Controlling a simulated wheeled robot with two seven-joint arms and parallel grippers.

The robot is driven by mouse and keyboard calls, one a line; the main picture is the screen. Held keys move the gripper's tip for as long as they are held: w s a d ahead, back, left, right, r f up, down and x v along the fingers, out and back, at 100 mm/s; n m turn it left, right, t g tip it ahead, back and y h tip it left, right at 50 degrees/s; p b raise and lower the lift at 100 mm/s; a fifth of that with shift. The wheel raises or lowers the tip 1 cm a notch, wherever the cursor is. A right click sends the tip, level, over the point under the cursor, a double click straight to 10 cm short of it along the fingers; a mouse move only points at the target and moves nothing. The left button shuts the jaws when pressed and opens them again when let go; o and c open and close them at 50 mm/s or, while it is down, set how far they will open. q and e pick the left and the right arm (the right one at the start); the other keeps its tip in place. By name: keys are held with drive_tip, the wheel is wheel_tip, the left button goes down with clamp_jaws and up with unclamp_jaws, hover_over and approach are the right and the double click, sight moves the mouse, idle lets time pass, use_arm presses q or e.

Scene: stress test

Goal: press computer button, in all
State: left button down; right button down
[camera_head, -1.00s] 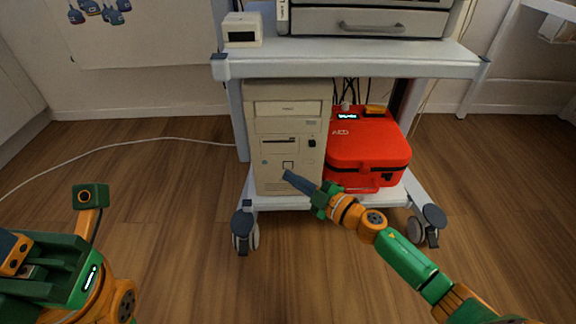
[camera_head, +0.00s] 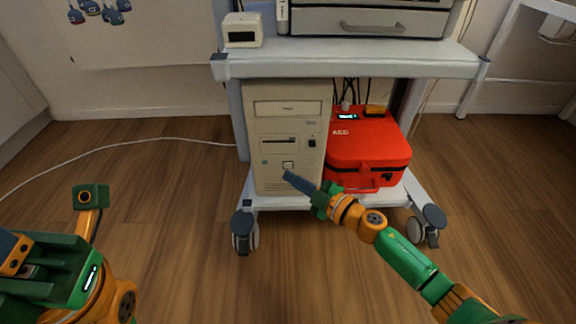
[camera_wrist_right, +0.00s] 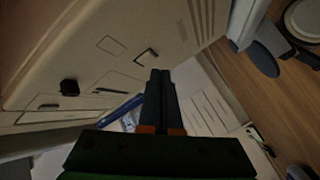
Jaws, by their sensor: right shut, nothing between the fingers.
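The beige computer tower (camera_head: 290,118) stands upright on the cart's lower shelf. A square outlined button (camera_head: 288,165) is low on its front, and a small dark button (camera_head: 312,143) is higher at the right. My right gripper (camera_head: 287,175) is shut and empty, its tips at the lower front just below the square button; contact cannot be told. In the right wrist view the shut fingers (camera_wrist_right: 160,73) point toward the tower front, with the square button (camera_wrist_right: 146,56) just beyond the tips and the dark button (camera_wrist_right: 69,87) to the left. My left gripper (camera_head: 14,252) is partly cut off at the lower left.
A red AED case (camera_head: 368,145) sits right of the tower on the same shelf (camera_head: 262,201). The cart's upper shelf (camera_head: 350,62) overhangs both. Casters (camera_head: 245,230) stand at the front corners. A white cable (camera_head: 150,140) crosses the floor at left. The floor in front is clear.

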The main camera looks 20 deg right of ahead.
drive_tip(key=shift+w+d, duration=0.1)
drive_tip(key=shift+w, duration=0.3)
drive_tip(key=shift+w+d, duration=0.1)
drive_tip(key=shift+w, duration=0.25)
idle(0.7)
drive_tip(key=shift+s, duration=0.15)
drive_tip(key=shift+s+a+p, duration=0.2)
drive_tip(key=shift+s+p, duration=0.2)
drive_tip(key=shift+s, duration=0.2)
